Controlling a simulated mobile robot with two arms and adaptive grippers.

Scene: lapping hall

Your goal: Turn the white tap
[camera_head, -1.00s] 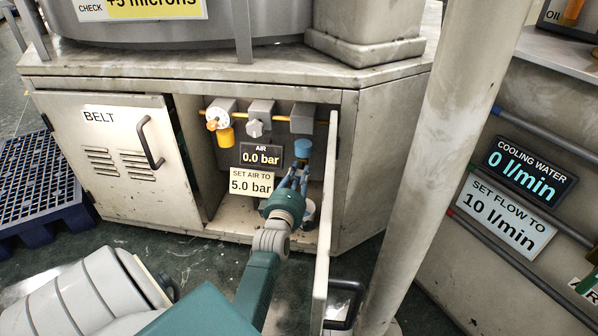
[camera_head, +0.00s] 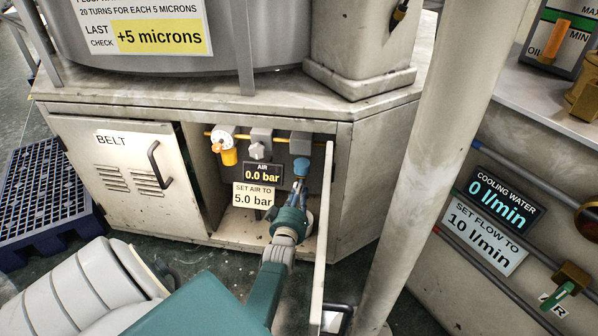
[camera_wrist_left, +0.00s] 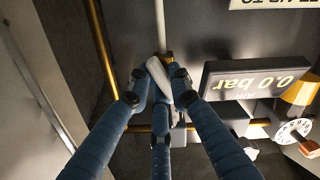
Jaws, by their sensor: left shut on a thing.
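The white tap (camera_wrist_left: 166,79) shows in the left wrist view as a pale lever on a brass fitting, under a thin white pipe. My left gripper (camera_wrist_left: 160,88) is shut on it, its blue fingers closing from both sides. In the head view the same gripper (camera_head: 298,190) reaches into the open cabinet, just below a blue cup-shaped part (camera_head: 302,166), and hides the tap there. The air display (camera_head: 263,172) reads 0.0 bar, above a label (camera_head: 254,196) saying to set air to 5.0 bar. My right gripper is not in view.
The open cabinet door (camera_head: 322,235) stands close on the right of my left arm. A yellow-orange part with a white dial (camera_head: 224,135) and a grey-white knob (camera_head: 258,151) sit left of the gripper. A pale column (camera_head: 420,150) stands farther right.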

